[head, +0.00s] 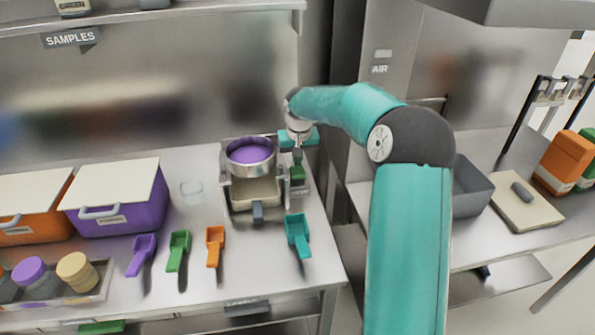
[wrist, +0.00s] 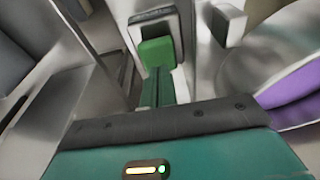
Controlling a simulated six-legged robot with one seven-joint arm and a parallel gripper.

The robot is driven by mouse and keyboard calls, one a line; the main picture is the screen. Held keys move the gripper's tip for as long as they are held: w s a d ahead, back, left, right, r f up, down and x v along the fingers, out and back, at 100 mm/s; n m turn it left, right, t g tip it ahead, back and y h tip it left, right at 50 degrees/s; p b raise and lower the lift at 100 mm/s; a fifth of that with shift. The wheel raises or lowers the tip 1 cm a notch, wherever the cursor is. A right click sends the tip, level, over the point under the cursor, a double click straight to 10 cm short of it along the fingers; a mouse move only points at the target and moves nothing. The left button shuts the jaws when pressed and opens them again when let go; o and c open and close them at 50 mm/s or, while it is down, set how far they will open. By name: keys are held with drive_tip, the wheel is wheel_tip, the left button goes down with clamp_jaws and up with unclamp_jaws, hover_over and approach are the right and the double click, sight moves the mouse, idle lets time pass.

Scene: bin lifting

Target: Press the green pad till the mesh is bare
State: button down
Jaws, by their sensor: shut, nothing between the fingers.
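The sieve (head: 250,168) is a round metal pan on a stand, with purple powder (head: 250,151) in it. The powder covers the mesh, which I cannot see. The green pad (head: 298,173) is on the right side of the stand. In the wrist view a bright green block (wrist: 157,51) in a pale frame appears to be the pad. The purple powder also shows at the right edge there (wrist: 292,98). My gripper (head: 297,160) is shut and empty, pointing down just over the pad. I cannot tell whether the fingertips touch it.
A cream tray (head: 255,193) sits under the sieve. Purple (head: 142,256), green (head: 178,250), orange (head: 215,247) and teal (head: 298,236) scoops lie in front. A purple bin (head: 120,205) and an orange bin (head: 35,215) stand at left.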

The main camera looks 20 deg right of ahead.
drive_tip(key=shift+f, duration=0.15)
idle(0.4)
drive_tip(key=shift+f, duration=1.15)
drive_tip(key=shift+r, duration=0.65)
drive_tip(key=shift+f, duration=0.1)
idle(0.5)
idle(0.6)
idle(0.4)
